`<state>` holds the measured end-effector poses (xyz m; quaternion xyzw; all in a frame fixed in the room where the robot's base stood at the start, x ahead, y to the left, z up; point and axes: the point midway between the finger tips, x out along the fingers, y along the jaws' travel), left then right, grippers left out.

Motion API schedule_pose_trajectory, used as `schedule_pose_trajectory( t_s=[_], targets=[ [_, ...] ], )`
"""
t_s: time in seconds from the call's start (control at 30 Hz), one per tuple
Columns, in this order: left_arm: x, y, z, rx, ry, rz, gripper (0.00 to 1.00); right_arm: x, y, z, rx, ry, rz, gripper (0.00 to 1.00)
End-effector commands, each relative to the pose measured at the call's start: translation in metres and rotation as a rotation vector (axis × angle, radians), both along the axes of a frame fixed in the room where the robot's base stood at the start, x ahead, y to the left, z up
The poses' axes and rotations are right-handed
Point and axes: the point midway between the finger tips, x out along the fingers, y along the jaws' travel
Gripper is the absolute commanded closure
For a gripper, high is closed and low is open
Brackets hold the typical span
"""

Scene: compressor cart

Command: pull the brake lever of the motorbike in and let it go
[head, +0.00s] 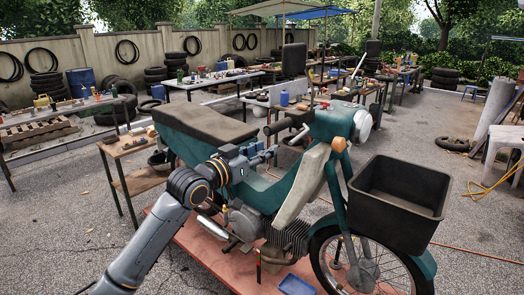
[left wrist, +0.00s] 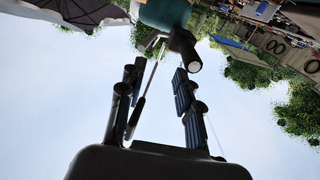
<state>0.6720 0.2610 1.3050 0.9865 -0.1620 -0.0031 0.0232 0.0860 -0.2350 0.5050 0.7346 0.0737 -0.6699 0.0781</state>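The teal motorbike (head: 270,195) stands upright in the middle of the head view. Its handlebar grip (head: 278,127) points toward my left gripper (head: 266,154), which is just below it. In the left wrist view the fingers of my left gripper (left wrist: 156,100) are spread apart. The dark grip end (left wrist: 187,50) shows past the fingertips, nearer the right finger. The thin brake lever (left wrist: 152,80) runs down into the gap between the fingers, close to the left finger; I cannot tell whether it touches. My right gripper is not in view.
The bike stands on a reddish platform (head: 195,255). A black crate (head: 400,203) sits over its front wheel. A small wooden table (head: 128,148) stands left of the seat, and workbenches (head: 215,80) with tools stand behind. Open paving lies at the lower left.

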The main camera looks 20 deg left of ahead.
Motion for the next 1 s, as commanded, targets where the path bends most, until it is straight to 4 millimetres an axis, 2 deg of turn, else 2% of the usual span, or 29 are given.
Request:
schedule_pose_trajectory(
  t_s=[0.43,0.5,0.57,0.67,0.77,0.8,0.97,1.0],
  targets=[
    [0.000,0.000,-0.001,0.000,0.001,0.001,0.66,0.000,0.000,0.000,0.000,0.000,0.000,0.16],
    [0.002,0.002,-0.009,-0.001,0.011,0.007,0.66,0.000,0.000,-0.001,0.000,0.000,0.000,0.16],
    [0.007,0.006,-0.025,-0.003,0.034,0.021,0.66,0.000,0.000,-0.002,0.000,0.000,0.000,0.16],
    [0.018,0.016,-0.076,-0.008,0.100,0.059,0.66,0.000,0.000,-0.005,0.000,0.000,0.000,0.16],
    [0.026,0.029,-0.148,-0.005,0.191,0.109,0.66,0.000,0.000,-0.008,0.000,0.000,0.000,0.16],
    [0.026,0.035,-0.179,0.000,0.231,0.130,0.66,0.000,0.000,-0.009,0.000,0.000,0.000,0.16],
    [0.013,0.049,-0.300,0.029,0.383,0.198,0.66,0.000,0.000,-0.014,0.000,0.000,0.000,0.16],
    [0.005,0.051,-0.331,0.039,0.422,0.211,0.66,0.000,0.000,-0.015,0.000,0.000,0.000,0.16]
  ],
)
